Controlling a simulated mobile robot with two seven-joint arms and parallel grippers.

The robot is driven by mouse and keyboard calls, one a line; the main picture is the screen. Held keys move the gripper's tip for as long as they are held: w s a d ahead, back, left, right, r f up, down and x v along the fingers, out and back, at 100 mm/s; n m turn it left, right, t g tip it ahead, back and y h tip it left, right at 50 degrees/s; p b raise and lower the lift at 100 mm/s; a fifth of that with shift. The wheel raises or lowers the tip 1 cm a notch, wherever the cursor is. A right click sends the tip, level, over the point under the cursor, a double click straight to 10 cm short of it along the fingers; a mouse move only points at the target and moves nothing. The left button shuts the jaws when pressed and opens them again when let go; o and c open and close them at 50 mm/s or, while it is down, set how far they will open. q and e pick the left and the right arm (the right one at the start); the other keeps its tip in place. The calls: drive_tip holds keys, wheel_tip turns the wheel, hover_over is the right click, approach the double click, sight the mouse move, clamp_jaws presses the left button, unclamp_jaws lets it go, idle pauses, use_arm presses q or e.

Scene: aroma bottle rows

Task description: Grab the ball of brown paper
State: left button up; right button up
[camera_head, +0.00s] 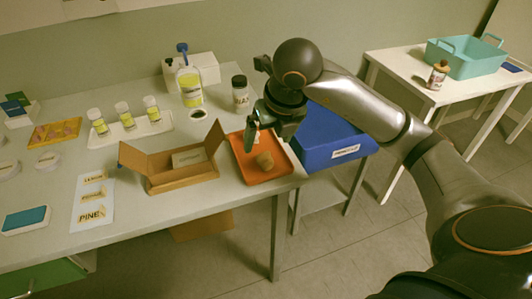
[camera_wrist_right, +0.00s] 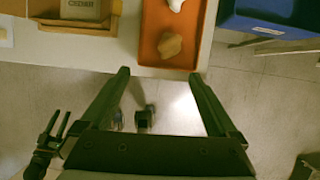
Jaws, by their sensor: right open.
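The ball of brown paper (camera_head: 265,161) lies on the orange tray (camera_head: 247,173) near the table's right edge. In the right wrist view the ball (camera_wrist_right: 170,45) sits near the tray's front end, just beyond my fingertips and roughly between their lines. My right gripper (camera_head: 252,136) hangs above the tray, just behind and left of the ball in the head view. In the wrist view the right gripper (camera_wrist_right: 160,75) is open with nothing between its fingers.
A white lump (camera_wrist_right: 176,4) lies further up the tray. An open cardboard box (camera_head: 180,180) stands left of the tray, and a blue bin (camera_head: 325,140) is right of it. A dark-lidded jar (camera_head: 240,98) stands behind. The table's front edge is close to the tray.

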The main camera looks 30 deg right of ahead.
sight(266, 158)
drive_tip(key=shift+h, duration=0.4)
drive_tip(key=x, duration=0.8)
drive_tip(key=d+x, duration=0.1)
drive_tip(key=x, duration=0.3)
drive_tip(key=shift+w, duration=0.15)
drive_tip(key=shift+c, duration=0.2)
drive_tip(key=shift+r, duration=0.1)
drive_tip(key=c, duration=1.4)
